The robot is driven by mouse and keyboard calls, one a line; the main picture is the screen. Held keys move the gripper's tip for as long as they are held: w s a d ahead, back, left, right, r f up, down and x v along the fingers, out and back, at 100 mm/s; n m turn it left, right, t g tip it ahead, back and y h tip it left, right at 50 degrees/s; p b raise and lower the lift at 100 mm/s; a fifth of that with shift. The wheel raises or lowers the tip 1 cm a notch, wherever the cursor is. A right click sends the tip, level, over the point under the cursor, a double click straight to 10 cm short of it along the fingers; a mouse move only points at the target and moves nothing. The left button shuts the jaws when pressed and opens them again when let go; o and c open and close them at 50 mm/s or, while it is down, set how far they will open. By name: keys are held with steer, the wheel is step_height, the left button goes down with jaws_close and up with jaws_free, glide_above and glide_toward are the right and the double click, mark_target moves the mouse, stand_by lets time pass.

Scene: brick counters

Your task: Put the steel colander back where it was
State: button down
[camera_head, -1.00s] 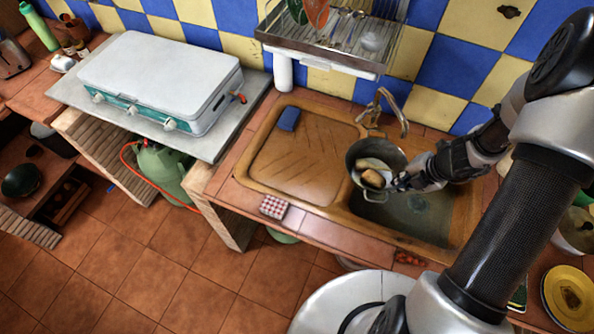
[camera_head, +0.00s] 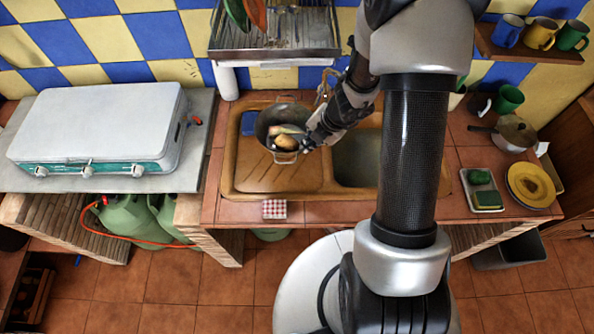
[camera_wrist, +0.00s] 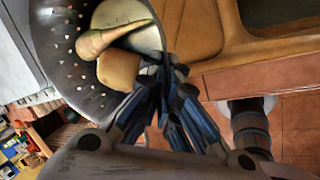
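The steel colander (camera_head: 266,127) is a grey bowl over the drainboard side of the brown sink (camera_head: 240,178), left of the basin (camera_head: 357,160). I cannot tell whether it touches the drainboard. It holds pale and brown food. The wrist view shows its perforated wall (camera_wrist: 62,50), with a parsnip-like vegetable (camera_wrist: 112,35) and a rounded brown piece (camera_wrist: 119,70) inside. My gripper (camera_head: 304,144) is at the colander's right, near-side rim. In the wrist view my gripper's fingers (camera_wrist: 163,84) are closed together at that rim, partly hiding the grip.
A blue sponge (camera_head: 249,123) lies at the drainboard's back left corner. The faucet (camera_head: 324,88) stands close behind my gripper. A dish rack (camera_head: 275,50) hangs above. A checked cloth (camera_head: 274,209) lies at the front edge. The white-lidded stove (camera_head: 98,122) is left.

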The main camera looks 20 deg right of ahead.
step_height(320, 180, down, 16)
steer(key=b, duration=0.9)
steer(key=shift+f, duration=0.15)
steer(key=shift+f, duration=0.1)
steer(key=shift+f+b, duration=0.15)
steer(key=shift+b, duration=0.15)
steer(key=c, duration=1.8)
jaws_free()
